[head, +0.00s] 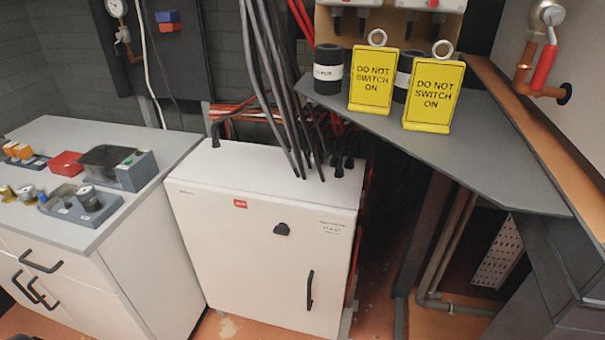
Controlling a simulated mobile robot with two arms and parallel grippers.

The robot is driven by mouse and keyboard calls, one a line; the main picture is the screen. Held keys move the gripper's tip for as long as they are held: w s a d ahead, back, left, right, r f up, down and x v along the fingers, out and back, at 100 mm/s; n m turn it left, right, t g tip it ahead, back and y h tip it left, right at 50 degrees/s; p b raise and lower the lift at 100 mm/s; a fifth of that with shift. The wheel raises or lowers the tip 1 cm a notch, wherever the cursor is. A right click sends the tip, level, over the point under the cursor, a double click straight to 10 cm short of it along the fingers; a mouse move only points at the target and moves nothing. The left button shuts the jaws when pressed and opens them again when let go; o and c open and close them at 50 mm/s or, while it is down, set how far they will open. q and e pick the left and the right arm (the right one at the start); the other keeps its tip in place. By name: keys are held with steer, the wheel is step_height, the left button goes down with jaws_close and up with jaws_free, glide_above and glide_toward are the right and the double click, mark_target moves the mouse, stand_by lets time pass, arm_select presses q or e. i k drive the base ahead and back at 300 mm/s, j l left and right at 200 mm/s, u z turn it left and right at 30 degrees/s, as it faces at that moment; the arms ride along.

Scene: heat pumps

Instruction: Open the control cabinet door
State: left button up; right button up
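The control cabinet (240,262) is a white box standing in the middle of the head view, with many cables entering its top. Its front door looks shut. A black vertical handle (310,290) is on the right part of the door. A black knob or latch (281,229) sits above and left of the handle. A small red label (240,204) is near the door's top. Neither of my grippers is in view.
A white counter (165,146) with trays and small parts stands at the left. A grey shelf (480,165) at the right carries two yellow "DO NOT SWITCH ON" signs (374,80) and black cylinders (328,70). Pipes (448,240) run below it. Little floor shows before the cabinet.

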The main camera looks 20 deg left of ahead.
mark_target(296, 282)
steer(key=u, duration=1.15)
